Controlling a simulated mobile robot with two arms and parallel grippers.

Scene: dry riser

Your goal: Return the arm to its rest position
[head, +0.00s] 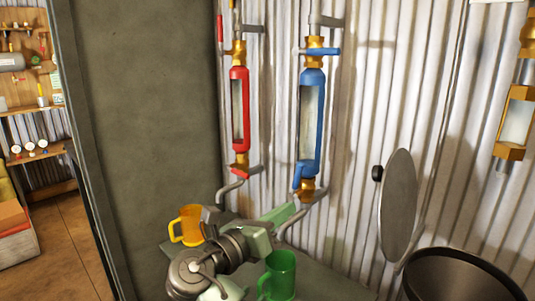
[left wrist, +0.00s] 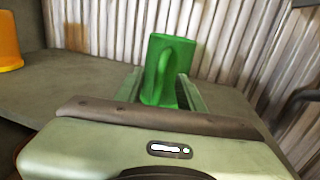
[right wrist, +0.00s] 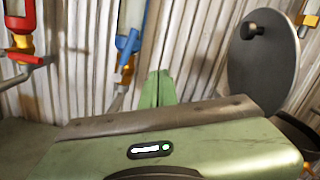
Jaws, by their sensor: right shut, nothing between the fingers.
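My right gripper (head: 290,213) reaches out over the table towards the wall pipes in the head view. In the right wrist view its two fingers (right wrist: 157,88) are together and empty. My left gripper (head: 222,290) is low at the bottom of the head view, left of the green mug (head: 278,276). In the left wrist view the green mug (left wrist: 165,72) stands between the left fingers (left wrist: 162,92), handle towards the palm. I cannot tell whether the fingers press on it.
A yellow mug (head: 187,226) stands at the table's back left. Red (head: 239,110) and blue (head: 312,115) gauge columns with valves hang on the corrugated wall. A round grey lid (head: 398,205) and a dark bin (head: 455,275) are at the right.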

